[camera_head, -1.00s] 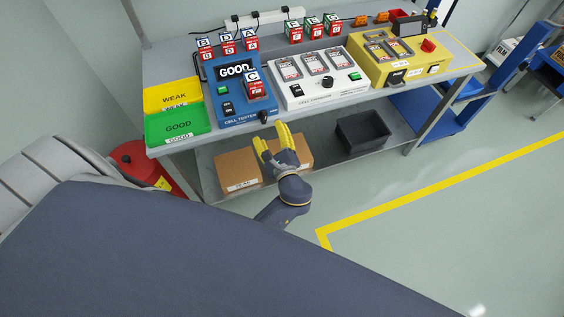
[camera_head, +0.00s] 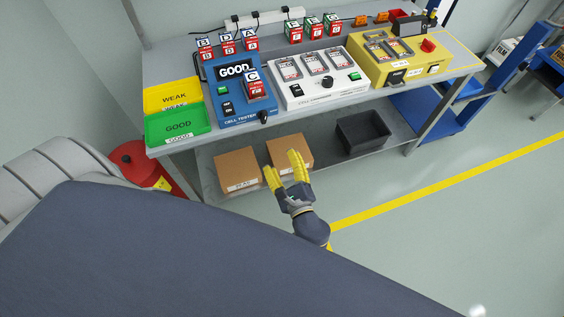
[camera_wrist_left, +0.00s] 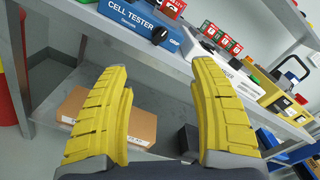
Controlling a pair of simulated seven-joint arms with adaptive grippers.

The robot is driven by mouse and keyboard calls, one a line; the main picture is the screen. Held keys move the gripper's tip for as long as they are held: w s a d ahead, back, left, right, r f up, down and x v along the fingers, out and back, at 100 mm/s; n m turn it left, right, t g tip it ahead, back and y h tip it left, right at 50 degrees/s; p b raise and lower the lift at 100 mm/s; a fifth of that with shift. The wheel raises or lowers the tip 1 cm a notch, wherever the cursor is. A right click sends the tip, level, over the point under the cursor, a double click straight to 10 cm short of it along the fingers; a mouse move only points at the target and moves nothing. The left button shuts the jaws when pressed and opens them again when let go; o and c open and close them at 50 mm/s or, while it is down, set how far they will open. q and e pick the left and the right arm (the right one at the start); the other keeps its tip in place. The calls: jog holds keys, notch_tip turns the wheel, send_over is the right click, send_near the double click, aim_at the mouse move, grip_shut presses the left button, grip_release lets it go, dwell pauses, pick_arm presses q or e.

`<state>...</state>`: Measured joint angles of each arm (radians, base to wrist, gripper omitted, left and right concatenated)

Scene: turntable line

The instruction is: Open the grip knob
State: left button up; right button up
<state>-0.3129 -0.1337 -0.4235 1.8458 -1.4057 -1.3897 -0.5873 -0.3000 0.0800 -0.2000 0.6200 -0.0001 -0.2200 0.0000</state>
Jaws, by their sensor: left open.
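A small black knob (camera_head: 264,117) sits at the front right corner of the blue cell tester (camera_head: 240,115); it also shows in the left wrist view (camera_wrist_left: 159,35). Another round black knob (camera_head: 327,82) is on the face of the white unit (camera_head: 300,98). My left gripper (camera_head: 281,164), with yellow fingers, is open and empty. It is in front of and below the bench edge, apart from both knobs. A cell marked C (camera_head: 254,86) rests on the tester, whose screen reads GOOD. My right gripper is not in view.
Yellow WEAK (camera_head: 160,95) and green GOOD (camera_head: 165,128) trays are at the bench's left. A yellow unit (camera_head: 425,69) is at the right. Cardboard boxes (camera_head: 238,172) and a black bin (camera_head: 350,133) are on the lower shelf.

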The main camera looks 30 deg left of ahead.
aim_at(266, 116)
pick_arm(q)
jog(key=shift+c, duration=0.4)
jog(key=shift+w+r, duration=0.3)
jog(key=shift+r, duration=0.05)
jog(key=shift+c, duration=1.1)
jog(key=shift+w+a+r+m, duration=0.1)
jog(key=shift+a+m, duration=0.05)
jog(key=shift+m, duration=0.15)
jog(key=shift+c, duration=1.1)
jog(key=m, duration=0.4)
jog(key=shift+w+a+r, duration=0.15)
jog(key=shift+w+r, duration=0.1)
jog(key=shift+r, duration=0.15)
jog(key=w+a+m, duration=0.1)
jog(key=w+a, duration=0.3)
jog(key=w+a+m, duration=0.2)
jog(key=w+a, duration=0.2)
jog(key=w+a+m, duration=0.2)
jog(key=w+a, duration=0.2)
jog(key=shift+a, duration=0.35)
jog(key=shift+c, duration=0.5)
grip_shut()
